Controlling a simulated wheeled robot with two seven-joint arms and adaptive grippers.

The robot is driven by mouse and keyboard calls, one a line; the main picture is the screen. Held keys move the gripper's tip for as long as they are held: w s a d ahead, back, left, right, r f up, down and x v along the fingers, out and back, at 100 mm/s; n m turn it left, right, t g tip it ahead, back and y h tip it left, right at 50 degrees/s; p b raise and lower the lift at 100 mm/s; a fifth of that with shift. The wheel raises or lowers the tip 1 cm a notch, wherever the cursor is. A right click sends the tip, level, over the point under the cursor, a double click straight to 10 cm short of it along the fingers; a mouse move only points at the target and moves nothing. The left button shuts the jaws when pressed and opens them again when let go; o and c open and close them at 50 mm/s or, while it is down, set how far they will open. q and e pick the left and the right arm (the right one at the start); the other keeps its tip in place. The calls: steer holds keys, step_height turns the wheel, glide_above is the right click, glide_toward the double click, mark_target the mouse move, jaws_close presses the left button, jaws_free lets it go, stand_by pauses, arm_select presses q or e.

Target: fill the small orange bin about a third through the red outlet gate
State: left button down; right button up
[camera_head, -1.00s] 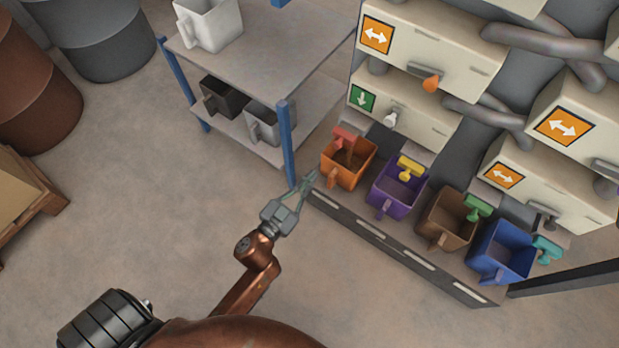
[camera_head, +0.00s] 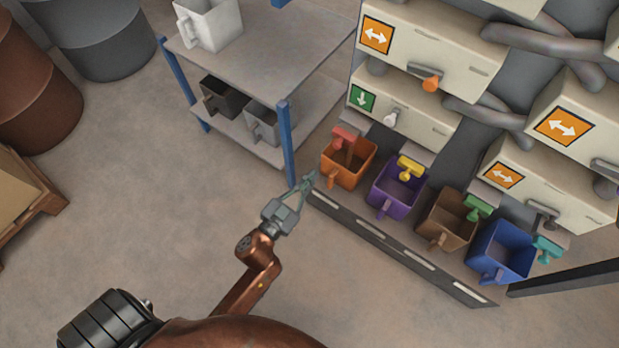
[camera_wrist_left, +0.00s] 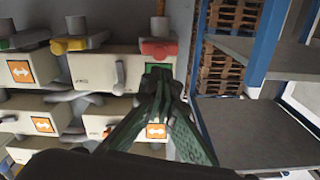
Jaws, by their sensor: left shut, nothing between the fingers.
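The small orange bin (camera_head: 341,175) stands at the left end of a row of bins under the machine. The red outlet gate (camera_head: 344,133) is above its back edge, and a brown strip hangs below it into the bin. I cannot tell how full the bin is. My left gripper (camera_head: 310,179) is shut and empty, left of and in front of the orange bin, apart from it. In the left wrist view the gripper (camera_wrist_left: 160,78) points toward the red gate (camera_wrist_left: 158,48), with a gap between them. My right gripper is not in view.
Purple (camera_head: 390,198), brown (camera_head: 440,233) and blue (camera_head: 493,262) bins stand to the right, with yellow, green and teal gates. A shelf's blue post (camera_head: 288,145) rises close behind my left gripper. A dark striped kerb (camera_head: 385,239) runs before the bins. The floor in front is clear.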

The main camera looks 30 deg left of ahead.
arm_select(q)
steer(key=w, duration=0.7)
steer(key=shift+w+d+p, duration=0.15)
steer(key=shift+w+p, duration=0.25)
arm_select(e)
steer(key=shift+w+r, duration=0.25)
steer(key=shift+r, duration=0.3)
arm_select(q)
steer(key=shift+w, duration=0.1)
stand_by(5.0)
steer(key=shift+w+d, duration=0.1)
steer(key=shift+w, duration=2.35)
steer(key=p, duration=0.3)
glide_toward(335, 147)
steer(key=shift+w+d, duration=0.1)
steer(key=shift+w, duration=0.2)
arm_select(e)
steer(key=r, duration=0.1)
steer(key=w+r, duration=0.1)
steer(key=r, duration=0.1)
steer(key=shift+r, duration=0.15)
